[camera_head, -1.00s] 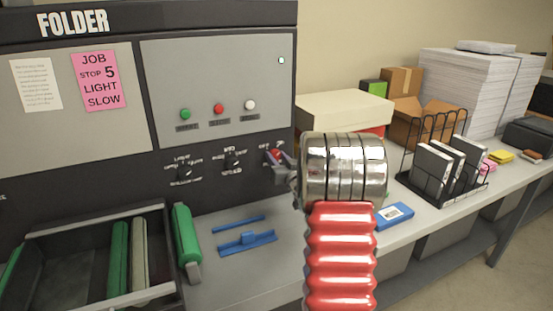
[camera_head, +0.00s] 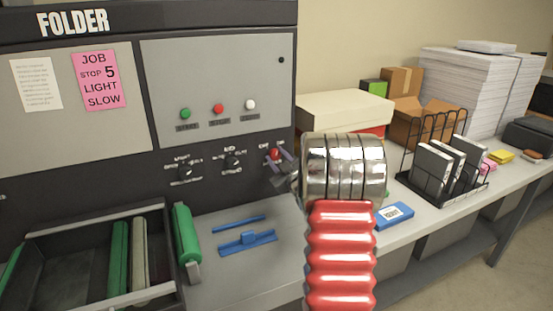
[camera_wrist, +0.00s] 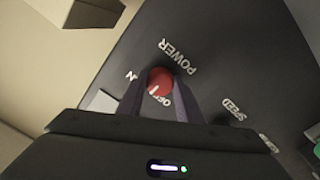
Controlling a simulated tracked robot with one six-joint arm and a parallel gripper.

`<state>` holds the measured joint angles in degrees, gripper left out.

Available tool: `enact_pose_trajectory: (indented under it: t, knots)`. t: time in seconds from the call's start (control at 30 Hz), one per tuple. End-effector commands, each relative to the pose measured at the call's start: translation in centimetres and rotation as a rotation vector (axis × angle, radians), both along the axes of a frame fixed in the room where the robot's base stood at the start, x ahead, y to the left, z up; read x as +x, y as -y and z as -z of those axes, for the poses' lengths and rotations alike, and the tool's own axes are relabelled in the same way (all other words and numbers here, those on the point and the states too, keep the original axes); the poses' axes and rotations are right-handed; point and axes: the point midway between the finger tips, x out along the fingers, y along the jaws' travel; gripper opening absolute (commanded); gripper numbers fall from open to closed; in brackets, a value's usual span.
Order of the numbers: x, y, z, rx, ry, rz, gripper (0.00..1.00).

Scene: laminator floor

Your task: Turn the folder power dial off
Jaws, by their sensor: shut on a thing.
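My gripper (camera_wrist: 158,88) is shut on the dial, one finger on each side. In the head view the dial (camera_head: 274,154) shows at the right end of the lower panel, with my gripper (camera_head: 281,162) at it. The small indicator (camera_head: 281,60) at the panel's upper right is dark.
Other black dials (camera_head: 233,162) sit left of the power dial. Green, red and white buttons (camera_head: 218,109) are above. A blue tool (camera_head: 247,241) and a green roller (camera_head: 186,235) lie on the counter below. Boxes (camera_head: 345,110) and a wire rack (camera_head: 446,170) stand to the right.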

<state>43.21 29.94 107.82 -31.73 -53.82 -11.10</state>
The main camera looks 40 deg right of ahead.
Motion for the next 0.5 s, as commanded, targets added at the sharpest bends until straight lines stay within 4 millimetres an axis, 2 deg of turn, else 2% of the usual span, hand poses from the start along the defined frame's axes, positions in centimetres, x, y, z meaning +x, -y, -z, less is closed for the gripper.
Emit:
enact_pose_trajectory:
  t: [0.5]
  knots:
    - [0.04,-0.13,0.19,-0.468,-0.139,-0.003,0.10]
